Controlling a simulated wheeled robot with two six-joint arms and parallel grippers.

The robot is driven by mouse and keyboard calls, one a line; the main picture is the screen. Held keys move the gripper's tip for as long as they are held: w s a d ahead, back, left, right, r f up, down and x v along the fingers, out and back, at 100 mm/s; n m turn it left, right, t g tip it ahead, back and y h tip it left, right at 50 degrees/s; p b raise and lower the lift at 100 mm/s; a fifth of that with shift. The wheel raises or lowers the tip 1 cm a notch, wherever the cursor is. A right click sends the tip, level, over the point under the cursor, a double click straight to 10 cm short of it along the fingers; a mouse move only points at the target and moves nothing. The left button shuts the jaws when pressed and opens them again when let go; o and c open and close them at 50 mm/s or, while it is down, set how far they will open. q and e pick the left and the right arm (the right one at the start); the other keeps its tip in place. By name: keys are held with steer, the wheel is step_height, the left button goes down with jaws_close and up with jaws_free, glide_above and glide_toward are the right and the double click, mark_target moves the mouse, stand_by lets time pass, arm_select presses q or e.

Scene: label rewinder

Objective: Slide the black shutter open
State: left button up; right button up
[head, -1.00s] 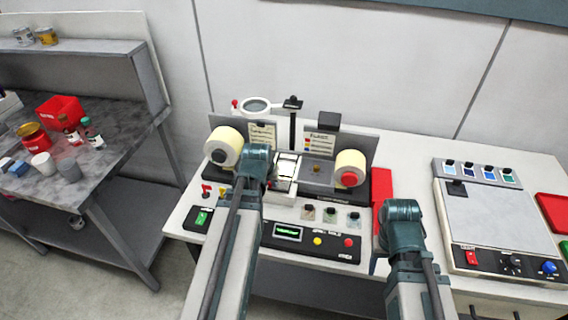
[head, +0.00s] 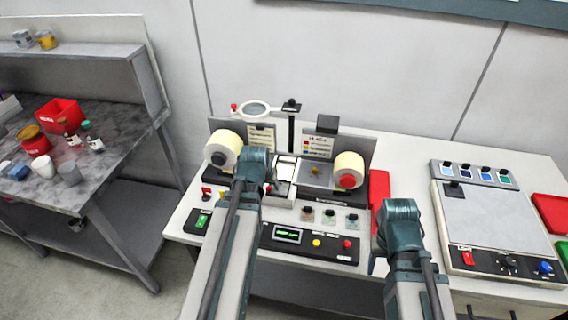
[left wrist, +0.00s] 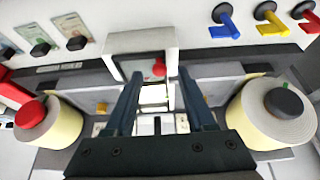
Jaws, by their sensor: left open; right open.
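The label rewinder has a white housing (left wrist: 142,42) at its middle, which also shows in the head view (head: 283,200). In it, a dark panel (head: 281,187) shows beside my gripper; this looks like the black shutter. A red knob (left wrist: 158,68) sits at the housing's opening. My left gripper (left wrist: 160,76) is open and empty, with its two fingers apart and the knob seen between their tips. I cannot tell whether they touch it. In the head view my left wrist partly hides this spot. My right gripper (head: 373,264) is open at the table's front, its fingers mostly hidden.
Cream label rolls flank the housing, one at left (head: 223,149) and one at right (head: 349,168). Blue, yellow and red levers (left wrist: 267,12) stand close by. A magnifier (head: 255,108) rises behind. A red block (head: 380,190) lies right of the rewinder.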

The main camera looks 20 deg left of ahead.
arm_select(q)
steer(key=shift+r+p, duration=2.6)
steer(key=shift+r, duration=0.35)
steer(key=shift+f, duration=0.1)
steer(key=shift+d, duration=0.25)
steer(key=s+d+f+m+g+b, duration=0.1)
steer(key=s+d, duration=0.3)
steer(key=d, duration=0.5)
steer(key=s+d+f+m+g+b, duration=0.2)
steer(key=s+d+f+m, duration=0.1)
steer(key=d, duration=0.5)
steer(key=s+d+f+m+g+b, duration=0.1)
steer(key=s+d, duration=0.3)
steer(key=d, duration=0.5)
steer(key=shift+s+d+f+m+g+b, duration=0.3)
steer(key=shift+d+f+m+g+b, duration=0.1)
steer(key=shift+f+m+g, duration=0.4)
steer(key=shift+a+f, duration=0.1)
